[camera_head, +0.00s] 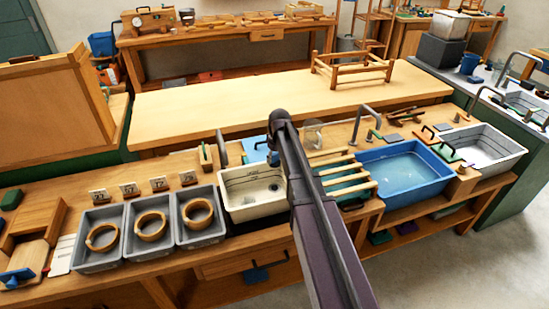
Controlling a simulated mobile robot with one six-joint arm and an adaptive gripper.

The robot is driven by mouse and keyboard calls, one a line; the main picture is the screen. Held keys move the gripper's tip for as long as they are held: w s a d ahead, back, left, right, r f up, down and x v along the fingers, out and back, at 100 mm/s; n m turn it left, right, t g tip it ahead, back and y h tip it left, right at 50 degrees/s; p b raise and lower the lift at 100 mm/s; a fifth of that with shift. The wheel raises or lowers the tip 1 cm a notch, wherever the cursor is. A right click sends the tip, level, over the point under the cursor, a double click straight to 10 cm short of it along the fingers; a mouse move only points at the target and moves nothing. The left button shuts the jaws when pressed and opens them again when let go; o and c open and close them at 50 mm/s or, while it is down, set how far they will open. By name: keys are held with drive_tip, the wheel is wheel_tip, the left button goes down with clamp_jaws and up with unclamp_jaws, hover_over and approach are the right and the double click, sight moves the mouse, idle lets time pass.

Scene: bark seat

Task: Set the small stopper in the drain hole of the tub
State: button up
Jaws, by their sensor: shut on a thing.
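My arm reaches in from the bottom right and crosses the bench, with its bend at the right edge of the cream tub (240,211). The arm hides most of my gripper. A small dark part (273,158) shows just left of the arm, over the back right of the cream tub; it looks like the end of my gripper, shut, with the held thing too small to make out. I cannot tell its height above the tub. A blue tub (447,180) with water stands to the right.
Three grey trays (96,263), each with a wooden ring (152,226), stand left of the cream tub. A wooden slatted rack (345,174) lies between the tubs. Taps (358,120) rise behind them. A grey sink (497,161) is at the right. The long table (220,103) behind is mostly clear.

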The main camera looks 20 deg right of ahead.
sight(274, 187)
drive_tip(key=shift+f+b, duration=6.5)
drive_tip(key=shift+f, duration=0.15)
drive_tip(key=shift+f+b, duration=0.3)
drive_tip(key=shift+b, duration=0.05)
drive_tip(key=o, duration=1.3)
drive_tip(key=shift+o, duration=0.2)
drive_tip(key=shift+r, duration=0.1)
wheel_tip(274, 187, up, 7)
drive_tip(key=p, duration=0.7)
drive_tip(key=s+a+r+m+p, duration=0.1)
drive_tip(key=s+a, duration=0.1)
drive_tip(key=s, duration=0.6)
drive_tip(key=s+a+r+m+g+p, duration=0.1)
drive_tip(key=s+a+r+m+p, duration=0.1)
drive_tip(key=s, duration=0.7)
drive_tip(key=s+a+r+m+p, duration=0.1)
drive_tip(key=s+a+m+p, duration=0.1)
drive_tip(key=s, duration=0.7)
drive_tip(key=shift+s+r+g+h, duration=0.2)
drive_tip(key=shift+r+g+h, duration=0.1)
drive_tip(key=shift+r+h, duration=0.1)
